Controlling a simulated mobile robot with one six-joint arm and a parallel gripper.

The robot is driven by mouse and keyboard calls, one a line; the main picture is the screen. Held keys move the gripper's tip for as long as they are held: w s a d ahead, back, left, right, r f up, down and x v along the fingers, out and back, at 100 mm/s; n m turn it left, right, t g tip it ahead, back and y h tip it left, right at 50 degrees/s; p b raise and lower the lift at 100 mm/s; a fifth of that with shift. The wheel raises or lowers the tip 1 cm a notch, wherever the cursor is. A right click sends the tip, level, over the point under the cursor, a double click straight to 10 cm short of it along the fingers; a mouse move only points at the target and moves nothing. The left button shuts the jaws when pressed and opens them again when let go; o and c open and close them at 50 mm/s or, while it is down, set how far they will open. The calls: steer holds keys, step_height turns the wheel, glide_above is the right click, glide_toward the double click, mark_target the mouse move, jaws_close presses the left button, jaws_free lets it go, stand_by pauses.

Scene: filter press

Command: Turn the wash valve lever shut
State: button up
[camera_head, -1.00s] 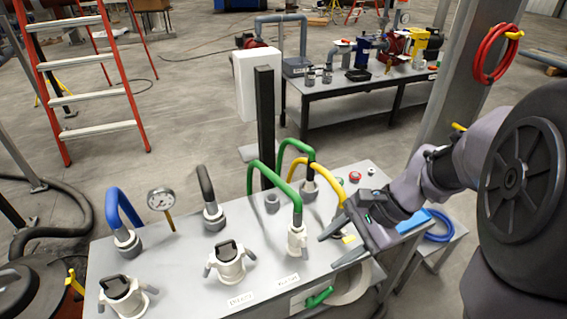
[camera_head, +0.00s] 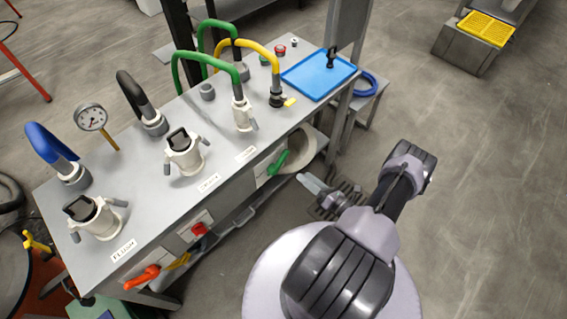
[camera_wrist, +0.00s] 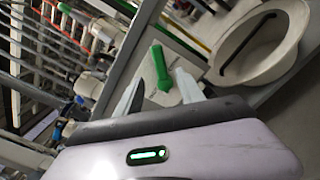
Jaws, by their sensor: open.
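A green lever (camera_head: 277,163) sits on the front panel of the grey bench, on a light plate below a small label. Its label is too small to read surely. It also shows in the wrist view (camera_wrist: 160,66), green and upright in the picture, ahead of and between my fingers. My gripper (camera_head: 328,190) is open and empty, in front of the bench to the right of the lever. Its two pale fingers (camera_wrist: 158,90) stand apart in the wrist view. I cannot tell whether they touch the lever, but a gap shows in the head view.
An orange-red lever (camera_head: 142,277) and a red knob (camera_head: 199,229) are farther left on the bench front. A white round basin (camera_wrist: 265,40) is right beside the green lever. Hoses, fittings and a blue tray (camera_head: 318,73) are on the bench top (camera_head: 140,190).

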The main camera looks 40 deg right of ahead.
mark_target(284, 160)
steer(key=w, duration=0.3)
steer(key=w+b, duration=0.1)
steer(key=w, duration=0.3)
steer(key=w+a+b, duration=0.1)
steer(key=w, duration=0.3)
jaws_close()
stand_by(0.9)
